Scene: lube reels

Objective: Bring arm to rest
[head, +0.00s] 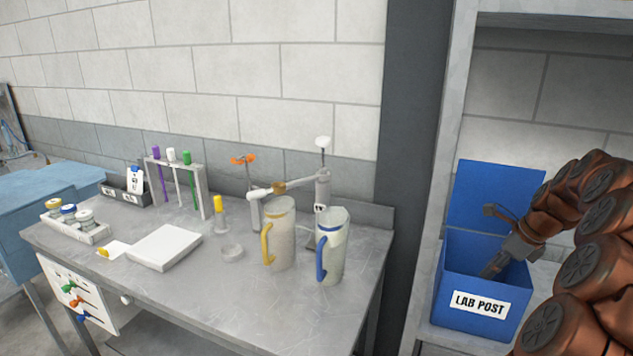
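My reddish-brown arm (577,215) reaches in from the right edge. My gripper (488,242) is at the blue box labelled LAB POST (455,301). One finger shows near the box's raised blue back panel and the other dips into the box opening. The fingers are spread wide apart, and I see nothing between them. The floor of the box is mostly hidden by its front wall and my gripper.
The box stands on a grey shelf unit (453,110) right of a dark post (410,130). The metal table (200,282) on the left holds two jugs (283,240), a test tube rack (203,180), a white pad (165,246) and several small jars.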

